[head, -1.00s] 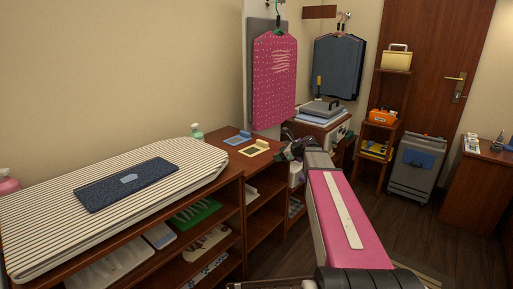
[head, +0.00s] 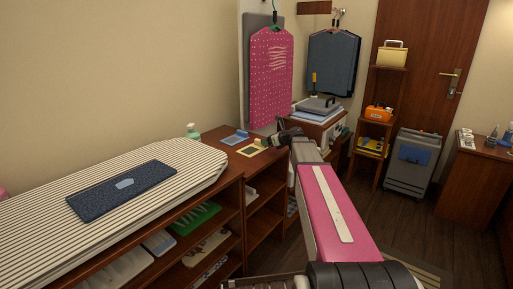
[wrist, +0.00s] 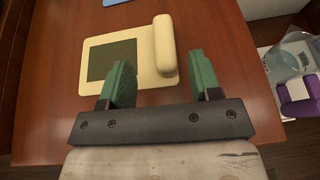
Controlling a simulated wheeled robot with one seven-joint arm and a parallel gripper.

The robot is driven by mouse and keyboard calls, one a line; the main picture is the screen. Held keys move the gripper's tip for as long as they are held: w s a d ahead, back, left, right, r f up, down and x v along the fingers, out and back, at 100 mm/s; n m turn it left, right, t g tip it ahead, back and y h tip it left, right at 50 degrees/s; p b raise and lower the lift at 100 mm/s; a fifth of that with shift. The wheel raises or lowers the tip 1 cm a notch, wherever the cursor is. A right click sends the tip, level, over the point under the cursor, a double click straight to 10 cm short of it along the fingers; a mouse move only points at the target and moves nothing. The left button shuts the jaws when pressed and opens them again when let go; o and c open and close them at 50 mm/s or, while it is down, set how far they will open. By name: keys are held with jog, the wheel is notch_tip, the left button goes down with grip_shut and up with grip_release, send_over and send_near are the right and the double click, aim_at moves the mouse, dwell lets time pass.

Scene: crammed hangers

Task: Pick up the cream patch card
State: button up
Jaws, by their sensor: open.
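The cream patch card (wrist: 90,56) lies flat on the brown wooden top, with a dark olive square on it and a raised cream roll along its right side in the wrist view. It also shows in the head view (head: 246,153), partly hidden by my gripper. My gripper (wrist: 158,84) is open, with green pads. Its fingertips lie at the card's near edge in the wrist view, the roll between them in the picture. Nothing is held. I cannot tell how high the fingers are above the top.
A blue card (head: 236,137) lies just behind the cream one. A pink dotted garment (head: 271,80) hangs behind. A striped ironing pad (head: 150,170) with a dark blue folded cloth (head: 122,190) is on the left. A purple item (wrist: 298,95) sits lower, beyond the right edge.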

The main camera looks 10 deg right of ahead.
aim_at(253, 147)
jog(key=x, duration=0.5)
jog(key=shift+w, duration=0.35)
jog(key=shift+w+a+f, duration=0.2)
jog(key=shift+w+a, duration=0.05)
jog(key=shift+c, duration=0.3)
jog(key=c, duration=0.9)
